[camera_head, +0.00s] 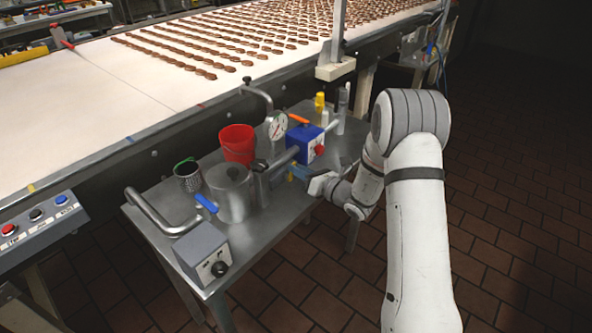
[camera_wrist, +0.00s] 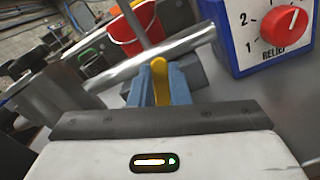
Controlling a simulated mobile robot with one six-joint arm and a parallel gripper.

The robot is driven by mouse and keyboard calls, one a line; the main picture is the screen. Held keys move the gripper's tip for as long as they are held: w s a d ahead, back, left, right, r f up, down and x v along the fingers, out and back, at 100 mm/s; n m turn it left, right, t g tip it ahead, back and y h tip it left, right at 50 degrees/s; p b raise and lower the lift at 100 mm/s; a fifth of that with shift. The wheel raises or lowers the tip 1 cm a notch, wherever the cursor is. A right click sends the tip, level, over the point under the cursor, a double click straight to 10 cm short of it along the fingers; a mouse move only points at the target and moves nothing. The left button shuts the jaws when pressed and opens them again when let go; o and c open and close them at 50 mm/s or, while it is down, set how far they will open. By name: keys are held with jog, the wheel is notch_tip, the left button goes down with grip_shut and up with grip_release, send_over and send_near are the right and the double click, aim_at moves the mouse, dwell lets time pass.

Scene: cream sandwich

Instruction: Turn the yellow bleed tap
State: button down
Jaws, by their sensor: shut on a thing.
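The yellow bleed tap (camera_wrist: 159,78) stands upright between the blue fingers of my gripper (camera_wrist: 161,84) in the wrist view, just in front of a shiny metal pipe (camera_wrist: 150,58). My gripper is shut on the tap, with a finger on each side of it. In the head view my gripper (camera_head: 300,172) reaches in from the right at the table's edge, beside the blue box.
A blue relief box (camera_head: 304,142) with a red knob (camera_wrist: 285,25) is close right of my gripper. A pressure gauge (camera_head: 277,125), a red bucket (camera_head: 237,145) and a steel pot (camera_head: 231,190) stand on the metal table (camera_head: 165,212). A conveyor (camera_head: 110,95) runs behind.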

jog(key=shift+w+d+f+m, duration=0.1)
jog(key=shift+w+d+m, duration=0.1)
jog(key=shift+m, duration=0.6)
jog(key=c, duration=1.4)
grip_release()
jog(key=shift+o, duration=0.2)
jog(key=v, duration=0.7)
jog(key=shift+s+d, duration=0.25)
jog(key=shift+d, duration=0.05)
